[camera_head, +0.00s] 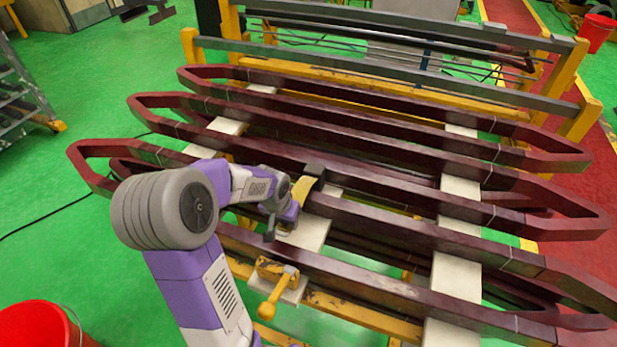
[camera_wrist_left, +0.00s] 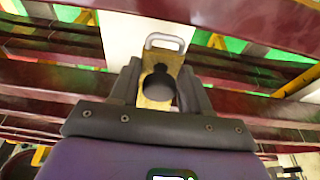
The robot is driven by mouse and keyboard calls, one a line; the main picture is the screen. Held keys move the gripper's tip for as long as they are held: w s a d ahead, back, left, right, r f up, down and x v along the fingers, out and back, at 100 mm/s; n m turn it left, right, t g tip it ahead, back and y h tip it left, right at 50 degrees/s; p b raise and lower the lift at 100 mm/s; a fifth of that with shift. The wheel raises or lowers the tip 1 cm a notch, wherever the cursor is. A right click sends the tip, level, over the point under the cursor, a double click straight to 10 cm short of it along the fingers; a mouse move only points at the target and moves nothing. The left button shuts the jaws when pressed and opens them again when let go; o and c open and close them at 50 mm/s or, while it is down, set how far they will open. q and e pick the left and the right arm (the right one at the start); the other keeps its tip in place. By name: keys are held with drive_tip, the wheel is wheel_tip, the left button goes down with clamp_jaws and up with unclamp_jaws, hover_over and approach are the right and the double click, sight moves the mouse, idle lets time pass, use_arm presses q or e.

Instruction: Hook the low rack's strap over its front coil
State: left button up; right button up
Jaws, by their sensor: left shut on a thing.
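My left gripper (camera_head: 290,205) is over the low rack, near the front coils. It is shut on the yellow strap (camera_head: 303,188). In the left wrist view the strap (camera_wrist_left: 156,92) sits between the gripper fingers (camera_wrist_left: 160,85), with a pale metal loop (camera_wrist_left: 165,42) at its far end. The front coil (camera_head: 375,280) is a long dark red hexagonal loop lying across the white pads. The gripper is just behind its near bar and above it. Whether the strap touches the coil cannot be told. My right gripper is not in view.
More dark red coils (camera_head: 350,130) lie behind, in parallel rows. White pads (camera_head: 452,270) run beneath them. A yellow-handled clamp (camera_head: 272,300) stands at the rack's front. A red bucket (camera_head: 40,325) is at the lower left. Green floor (camera_head: 75,235) is free at left.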

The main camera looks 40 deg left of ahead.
use_arm(q)
drive_tip(key=shift+s+d, duration=0.2)
drive_tip(key=shift+s, duration=0.6)
drive_tip(key=shift+s+d+b, duration=0.15)
drive_tip(key=shift+s+d, duration=0.2)
drive_tip(key=shift+s, duration=0.7)
drive_tip(key=shift+s+d+b, duration=0.2)
drive_tip(key=shift+s+d, duration=0.1)
drive_tip(key=shift+s, duration=0.7)
drive_tip(key=shift+s+d+b, duration=0.15)
drive_tip(key=shift+s+d, duration=0.2)
drive_tip(key=shift+s, duration=0.7)
drive_tip(key=o, duration=1.6)
drive_tip(key=p+v, duration=0.2)
drive_tip(key=w+p+v, duration=0.1)
drive_tip(key=v, duration=0.1)
drive_tip(key=p+v, duration=0.2)
drive_tip(key=shift+w+a+r+p, duration=0.2)
drive_tip(key=shift+r+p, duration=0.1)
drive_tip(key=shift+r, duration=0.3)
drive_tip(key=shift+s, duration=0.1)
